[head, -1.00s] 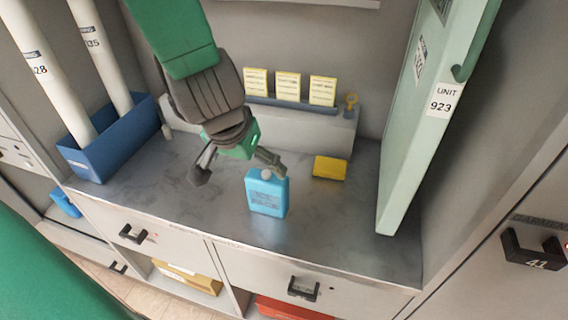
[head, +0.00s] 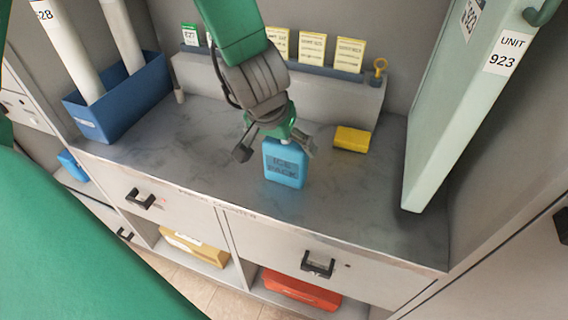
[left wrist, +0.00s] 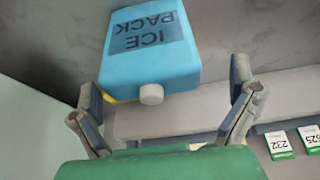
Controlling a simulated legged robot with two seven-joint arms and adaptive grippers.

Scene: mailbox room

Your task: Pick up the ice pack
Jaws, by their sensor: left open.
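The ice pack (head: 285,170) is a light blue flat bottle with dark lettering, standing upright on the grey counter. My left gripper (head: 276,150) comes down from above and behind it, fingers spread wide. One finger is left of the pack and the other is by its upper right edge. In the left wrist view the ice pack (left wrist: 150,62) appears upside down, its pale cap towards the palm. The open fingers of the left gripper (left wrist: 168,98) stand on either side, with visible gaps and no grip on it. My right gripper is not in view.
A yellow block (head: 352,139) lies right of the pack. A blue bin (head: 125,112) with white tubes stands at the left. A grey ledge (head: 330,100) with yellow cards is behind. An open green door (head: 450,120) bounds the right. The front counter is clear.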

